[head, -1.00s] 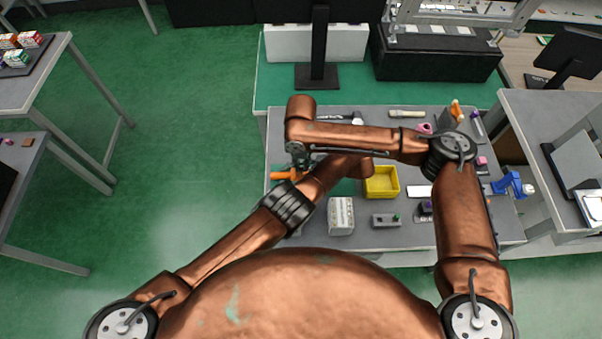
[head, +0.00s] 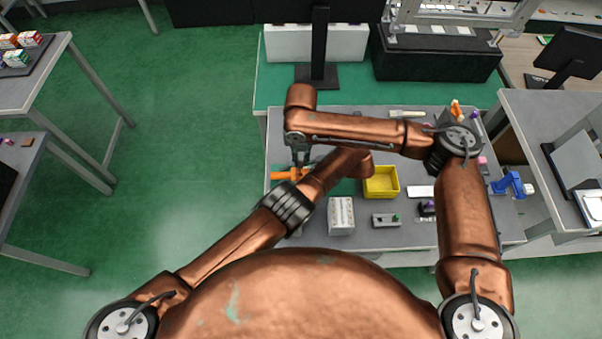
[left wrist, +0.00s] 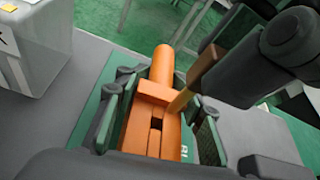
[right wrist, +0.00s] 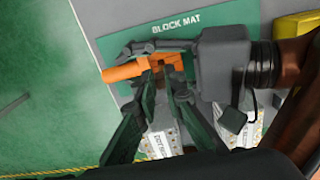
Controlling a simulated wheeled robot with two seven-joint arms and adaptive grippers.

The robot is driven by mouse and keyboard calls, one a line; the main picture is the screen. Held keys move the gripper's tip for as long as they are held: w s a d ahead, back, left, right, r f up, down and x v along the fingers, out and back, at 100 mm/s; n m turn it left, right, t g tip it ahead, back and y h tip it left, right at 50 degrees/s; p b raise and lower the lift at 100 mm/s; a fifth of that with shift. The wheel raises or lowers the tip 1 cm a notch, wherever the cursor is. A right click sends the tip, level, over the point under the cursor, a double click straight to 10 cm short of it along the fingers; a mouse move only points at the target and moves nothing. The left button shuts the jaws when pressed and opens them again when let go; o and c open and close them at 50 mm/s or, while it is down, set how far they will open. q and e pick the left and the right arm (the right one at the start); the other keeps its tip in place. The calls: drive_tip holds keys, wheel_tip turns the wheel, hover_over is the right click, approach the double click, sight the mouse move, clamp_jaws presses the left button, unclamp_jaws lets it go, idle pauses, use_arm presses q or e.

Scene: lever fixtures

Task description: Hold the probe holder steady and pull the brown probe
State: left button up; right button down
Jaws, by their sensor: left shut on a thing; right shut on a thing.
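The orange probe holder (head: 285,175) is at the left side of the grey table. In the left wrist view the holder (left wrist: 163,65) lies between the green fingers of my left gripper (left wrist: 158,100), which is shut on it. The brown probe (left wrist: 183,101) slants up from the holder's right side, its lower end at the holder; I cannot tell how deep it sits. My right gripper (right wrist: 160,80) comes from above and is shut on the probe's upper part. The holder's orange barrel (right wrist: 122,73) also shows in the right wrist view. The probe is mostly hidden there.
The green block mat (right wrist: 175,27) lies under the holder. A yellow bin (head: 381,183), a pale box (head: 341,216) and a grey block (head: 386,220) stand to the right. A blue item (head: 512,184) is at the table's right. My arms cross over the table's middle.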

use_arm(q)
drive_tip(key=shift+f, duration=0.1)
use_arm(e)
drive_tip(key=shift+r, duration=0.15)
drive_tip(key=shift+r, duration=0.9)
use_arm(q)
drive_tip(key=o, duration=1.5)
